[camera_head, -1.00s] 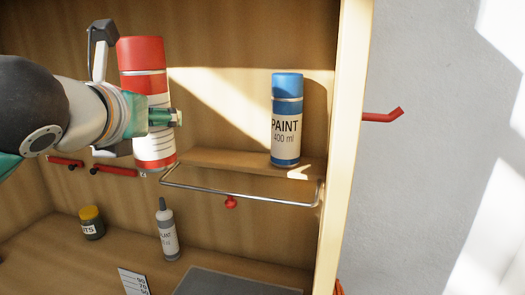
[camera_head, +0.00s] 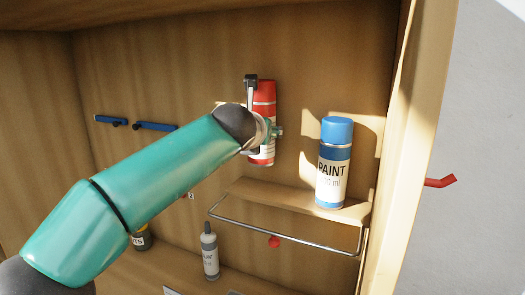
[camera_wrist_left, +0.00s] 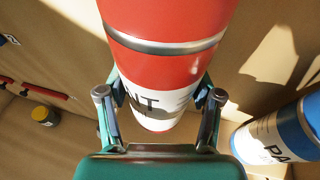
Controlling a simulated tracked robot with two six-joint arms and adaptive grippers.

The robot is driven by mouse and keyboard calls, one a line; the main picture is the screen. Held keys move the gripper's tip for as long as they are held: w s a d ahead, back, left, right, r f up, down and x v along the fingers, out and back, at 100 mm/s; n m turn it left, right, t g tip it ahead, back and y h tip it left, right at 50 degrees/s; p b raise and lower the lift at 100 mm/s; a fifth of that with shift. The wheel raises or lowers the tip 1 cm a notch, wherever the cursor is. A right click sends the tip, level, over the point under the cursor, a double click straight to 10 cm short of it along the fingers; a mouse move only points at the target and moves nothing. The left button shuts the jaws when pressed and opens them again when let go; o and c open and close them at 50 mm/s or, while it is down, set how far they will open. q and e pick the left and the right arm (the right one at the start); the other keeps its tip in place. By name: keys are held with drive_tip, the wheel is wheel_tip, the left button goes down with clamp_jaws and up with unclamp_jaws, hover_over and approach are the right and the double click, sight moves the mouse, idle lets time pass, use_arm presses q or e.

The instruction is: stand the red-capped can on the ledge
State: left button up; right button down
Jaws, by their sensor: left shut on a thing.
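The red-capped can (camera_head: 265,95) is upright, with a red top and a white label. My left gripper (camera_head: 262,133) is shut around its body and holds it up near the back panel. The can's base appears above the left part of the wooden ledge (camera_head: 262,192), with a gap between them. In the left wrist view the can (camera_wrist_left: 170,35) fills the middle, between the two fingers of my left gripper (camera_wrist_left: 160,100). Its lower part is partly hidden by the gripper. My right gripper is not in view.
A blue-capped paint can (camera_head: 333,175) stands on the ledge's right end. A metal rail (camera_head: 285,236) runs along the ledge's front. The ledge's left part is clear. A grey bottle (camera_head: 210,258) stands below. Blue hooks (camera_head: 155,127) are at left, a side wall (camera_head: 405,150) at right.

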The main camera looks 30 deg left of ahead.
sight(262, 160)
use_arm(q)
drive_tip(key=shift+f+b, duration=0.55)
drive_tip(key=shift+f, duration=0.35)
drive_tip(key=shift+s+f, duration=0.15)
drive_tip(key=shift+f, duration=0.7)
wheel_tip(262, 160, down, 2)
drive_tip(key=shift+f+b, duration=0.2)
drive_tip(key=shift+b, duration=0.55)
drive_tip(key=shift+w+f, duration=0.25)
drive_tip(key=shift+f, duration=0.2)
drive_tip(key=o, duration=1.5)
drive_tip(key=shift+f, duration=0.1)
